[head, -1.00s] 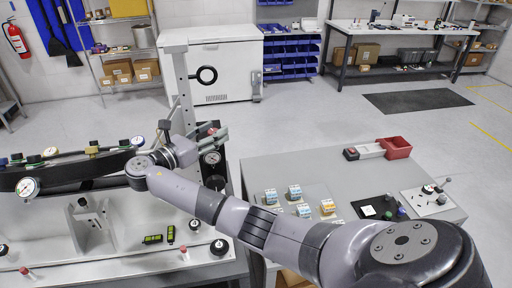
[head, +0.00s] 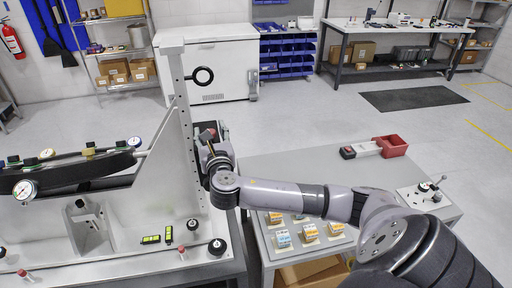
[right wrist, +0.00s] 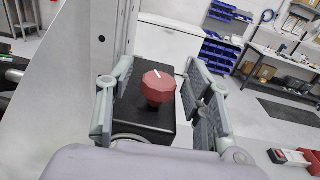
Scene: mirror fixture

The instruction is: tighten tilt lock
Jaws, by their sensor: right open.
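A dark red faceted knob with a white line (right wrist: 158,87) sits on a black block (right wrist: 135,112) in the right wrist view. I take it for the tilt lock. My right gripper (right wrist: 158,66) is open, with one finger on each side of the knob and block; I cannot tell whether either finger touches. In the head view my right gripper (head: 209,146) is behind the fixture's pale upright plate (head: 172,150), on its right side. The knob is mostly hidden there. My left gripper is not in view.
A dark curved beam with gauges (head: 70,172) lies on the fixture at left. A black ring (head: 203,76) stands off a post. The grey table (head: 300,165) at right holds a red bin (head: 393,146), several small boxes and a switch panel (head: 425,197).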

